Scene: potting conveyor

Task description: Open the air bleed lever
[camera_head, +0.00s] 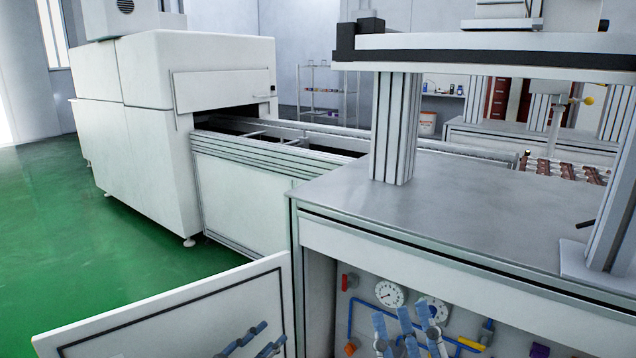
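An open cabinet under the bench shows a panel with blue pipes (351,318), two round gauges (389,293), a red handle (347,282) at the upper left and a yellow handle (470,344) at the lower right. Which of these handles is the air bleed lever I cannot tell. My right gripper (396,326) is in front of the panel, below the gauges, with its fingers apart and nothing visible between them. It hides part of the panel. My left gripper (256,342) is at the bottom edge, in front of the open door, its fingers apart and apparently empty.
The white cabinet door (185,306) stands open to the left. The metal bench top (450,205) with its posts is above the panel. A conveyor (270,150) runs behind from a white machine (175,90). The green floor (110,240) is clear on the left.

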